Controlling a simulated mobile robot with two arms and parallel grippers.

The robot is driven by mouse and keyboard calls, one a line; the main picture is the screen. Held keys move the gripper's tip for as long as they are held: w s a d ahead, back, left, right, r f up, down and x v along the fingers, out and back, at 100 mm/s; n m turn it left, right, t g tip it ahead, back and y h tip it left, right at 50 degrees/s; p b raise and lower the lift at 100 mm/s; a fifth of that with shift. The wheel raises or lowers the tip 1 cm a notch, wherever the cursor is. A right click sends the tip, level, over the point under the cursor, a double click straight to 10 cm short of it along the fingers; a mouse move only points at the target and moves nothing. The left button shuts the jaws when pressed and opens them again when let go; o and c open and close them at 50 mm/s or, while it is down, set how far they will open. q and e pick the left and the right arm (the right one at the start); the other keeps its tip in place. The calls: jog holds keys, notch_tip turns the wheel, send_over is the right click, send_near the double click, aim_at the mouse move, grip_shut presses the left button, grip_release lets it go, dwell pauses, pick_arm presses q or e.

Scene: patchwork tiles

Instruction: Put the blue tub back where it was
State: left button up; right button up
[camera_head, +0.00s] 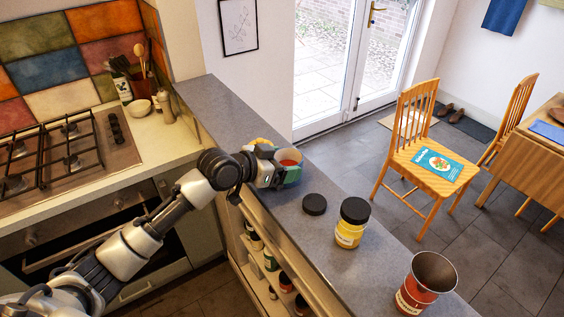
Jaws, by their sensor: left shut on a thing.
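My left gripper (268,173) is shut on the blue tub (292,176), at the far part of the grey counter. The tub shows a pale rim, a reddish inside and a blue-green side; the gripper hides much of it. I cannot tell whether its base touches the counter. My right gripper is not in view.
On the grey counter (232,117) are a black lid (315,204), a yellow jar with a black lid (351,229) and a red container with a wide metallic top (416,292). Shelves with jars (270,262) are below. The counter's far-left stretch is clear.

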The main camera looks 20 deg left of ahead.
pick_arm(q)
jog(key=o, duration=1.6)
jog(key=shift+f, duration=0.1)
jog(key=shift+o, duration=0.4)
jog(key=b+v, duration=0.3)
jog(key=v, duration=0.9)
jog(key=shift+r, duration=0.25)
